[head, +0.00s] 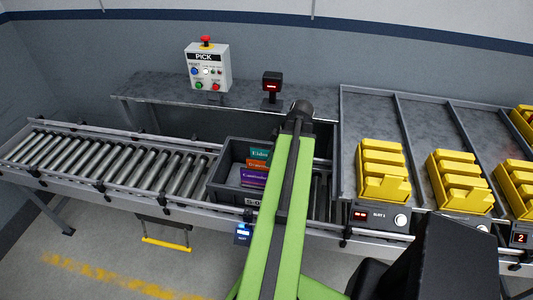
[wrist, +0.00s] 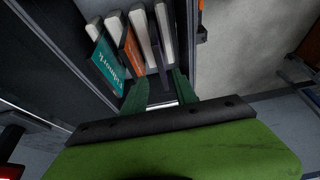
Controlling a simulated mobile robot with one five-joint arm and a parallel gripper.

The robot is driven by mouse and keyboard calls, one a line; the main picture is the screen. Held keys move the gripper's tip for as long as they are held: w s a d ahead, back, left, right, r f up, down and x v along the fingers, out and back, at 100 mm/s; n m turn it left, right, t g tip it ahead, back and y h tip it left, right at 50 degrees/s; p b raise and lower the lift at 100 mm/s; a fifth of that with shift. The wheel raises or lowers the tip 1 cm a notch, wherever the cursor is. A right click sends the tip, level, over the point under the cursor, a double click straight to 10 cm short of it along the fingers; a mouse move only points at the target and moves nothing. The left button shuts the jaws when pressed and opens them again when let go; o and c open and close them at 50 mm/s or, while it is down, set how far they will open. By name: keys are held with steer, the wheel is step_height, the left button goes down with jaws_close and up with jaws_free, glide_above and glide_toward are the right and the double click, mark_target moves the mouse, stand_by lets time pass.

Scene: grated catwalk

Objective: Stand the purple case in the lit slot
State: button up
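The purple case (head: 254,178) stands in a dark grey tote (head: 222,180) on the roller conveyor, in front of an orange case (head: 257,164) and a teal case (head: 259,153). In the head view my green arm hides the gripper and the tote's right part. A blue-lit display (head: 243,234) is below the tote.
Yellow bins (head: 383,172) stand on a sloped rack at right, with a red-lit slot label (head: 375,217) below. A PICK button box (head: 208,68) and a small red-lit scanner (head: 271,88) stand on the back shelf. The rollers (head: 110,160) left of the tote are clear.

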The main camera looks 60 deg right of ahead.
steer(key=shift+p+v, duration=0.6)
steer(key=shift+v, duration=0.65)
